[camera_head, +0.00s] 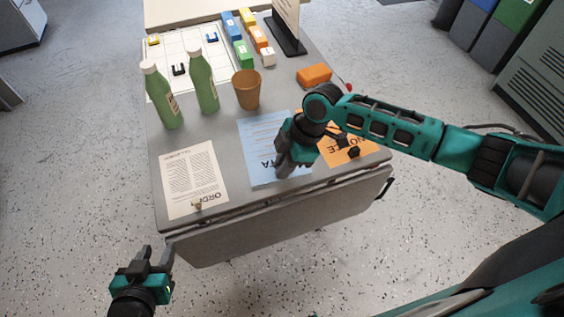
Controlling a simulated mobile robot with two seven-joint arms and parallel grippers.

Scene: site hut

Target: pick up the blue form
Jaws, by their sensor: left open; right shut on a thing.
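The blue form (258,142) is a light blue printed sheet lying on the grey table, near its front edge. My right gripper (281,172) is over the lower right part of the blue form, pointing down. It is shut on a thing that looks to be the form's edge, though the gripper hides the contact. The sheet still looks flat on the table. My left gripper (157,259) is open and empty, low in front of the table's left front corner.
A white order sheet (193,178) lies left of the form, and an orange notice (348,150) lies right, partly under my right arm. Behind stand a brown cup (246,90) and two green bottles (203,82) (162,96). An orange block (314,75) sits at the right edge.

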